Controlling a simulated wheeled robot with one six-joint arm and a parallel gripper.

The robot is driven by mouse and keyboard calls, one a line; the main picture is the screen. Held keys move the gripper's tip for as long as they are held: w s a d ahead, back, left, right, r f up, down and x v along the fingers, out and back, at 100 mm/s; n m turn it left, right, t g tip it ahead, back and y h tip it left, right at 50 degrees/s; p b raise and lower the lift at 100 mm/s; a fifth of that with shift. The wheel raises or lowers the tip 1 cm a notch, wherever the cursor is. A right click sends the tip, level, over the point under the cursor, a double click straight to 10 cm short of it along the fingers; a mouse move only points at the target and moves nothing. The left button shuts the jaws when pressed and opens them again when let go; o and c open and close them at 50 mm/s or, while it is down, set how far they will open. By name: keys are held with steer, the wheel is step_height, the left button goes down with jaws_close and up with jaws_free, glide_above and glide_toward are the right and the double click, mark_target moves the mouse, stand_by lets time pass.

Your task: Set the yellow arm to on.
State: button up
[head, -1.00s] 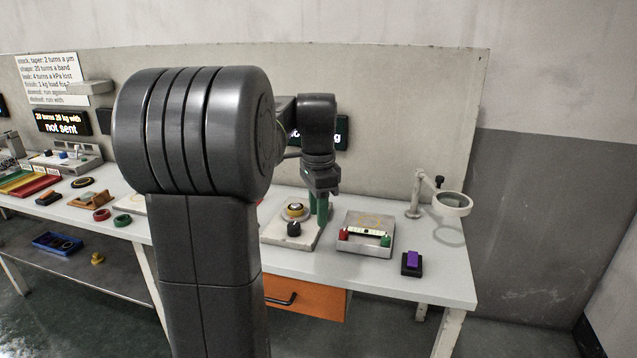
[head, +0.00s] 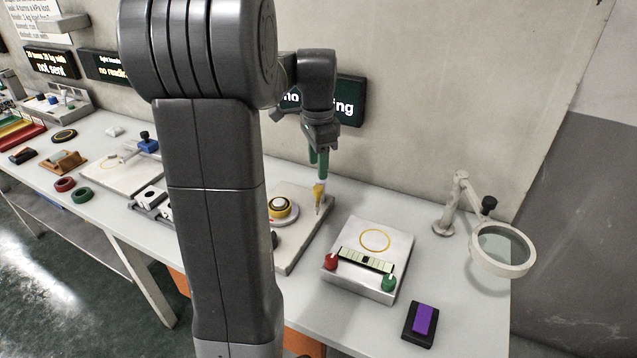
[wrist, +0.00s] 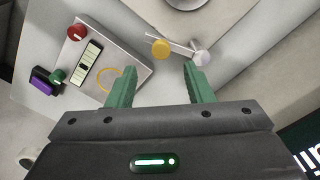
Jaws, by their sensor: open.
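The yellow arm (head: 319,192) stands at the right back edge of a pale plate (head: 298,262), just below my fingers in the head view. In the wrist view its round yellow end (wrist: 161,49) lies ahead of the gap between my fingertips, beside a thin pale bar and a grey round post (wrist: 203,58). My gripper (head: 318,168) is open, its green fingers pointing down above the yellow arm. In the wrist view my gripper (wrist: 160,70) is empty, with a finger on each side. I cannot tell the exact height gap. No on marking is readable.
Right of the plate is a box (head: 372,232) with a yellow ring and red and green knobs. A purple switch (head: 424,320) and a magnifier (head: 503,250) stand farther right. A round yellow-ringed piece (head: 281,208) sits on the plate. A dark display (head: 350,99) hangs behind.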

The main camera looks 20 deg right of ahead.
mark_target(318, 188)
step_height(318, 188, down, 7)
steer(key=shift+r, duration=0.1)
stand_by(0.3)
jaws_close()
